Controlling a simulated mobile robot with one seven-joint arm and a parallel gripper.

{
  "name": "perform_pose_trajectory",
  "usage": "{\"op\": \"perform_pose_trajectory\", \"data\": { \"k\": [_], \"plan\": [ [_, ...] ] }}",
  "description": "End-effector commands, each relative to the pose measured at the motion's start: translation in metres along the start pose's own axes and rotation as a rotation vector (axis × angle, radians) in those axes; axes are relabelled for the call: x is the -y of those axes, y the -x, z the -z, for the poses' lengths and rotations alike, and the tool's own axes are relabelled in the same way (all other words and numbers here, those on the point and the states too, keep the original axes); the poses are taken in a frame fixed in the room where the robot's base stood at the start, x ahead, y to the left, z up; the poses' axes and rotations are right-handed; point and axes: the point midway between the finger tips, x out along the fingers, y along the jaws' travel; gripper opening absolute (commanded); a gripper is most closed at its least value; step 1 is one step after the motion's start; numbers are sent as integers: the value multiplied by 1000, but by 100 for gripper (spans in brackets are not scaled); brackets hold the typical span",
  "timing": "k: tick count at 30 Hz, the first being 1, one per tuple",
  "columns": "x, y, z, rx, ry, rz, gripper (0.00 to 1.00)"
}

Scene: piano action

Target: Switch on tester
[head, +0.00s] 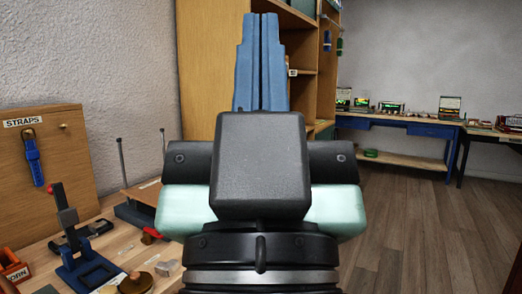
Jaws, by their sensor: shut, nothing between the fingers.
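My gripper (262,20) fills the middle of the head view, pointing up and away, with its two blue fingers shut together and nothing between them. It touches nothing that I can see. I cannot pick out a tester for certain. Several small devices stand on a blue-framed table (395,123) far off at the back right. One is a greenish upright box (450,106); their switches are too small to make out. My gripper and wrist hide part of the middle of the scene.
A wooden workbench (50,262) at the left holds a blue-based lever tool (88,270) and small parts. A board labelled STRAPS (60,170) stands behind it with a blue strap. A tall wooden shelf (205,60) stands behind my gripper. Wooden floor (405,220) at the right is clear.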

Motion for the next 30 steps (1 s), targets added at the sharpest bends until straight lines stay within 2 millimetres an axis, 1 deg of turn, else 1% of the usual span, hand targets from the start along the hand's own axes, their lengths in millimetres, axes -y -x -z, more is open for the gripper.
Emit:
{"op": "perform_pose_trajectory", "data": {
  "k": [1,12,15,18,20,30],
  "plan": [
    [0,-26,25,0,0,0,0],
    [0,-116,110,0,-1,1,0],
    [0,-135,128,0,-1,1,0],
    [0,-145,137,0,-1,1,0],
    [0,-147,139,0,-1,1,0],
    [0,-145,137,1,-1,1,0]
  ]
}}
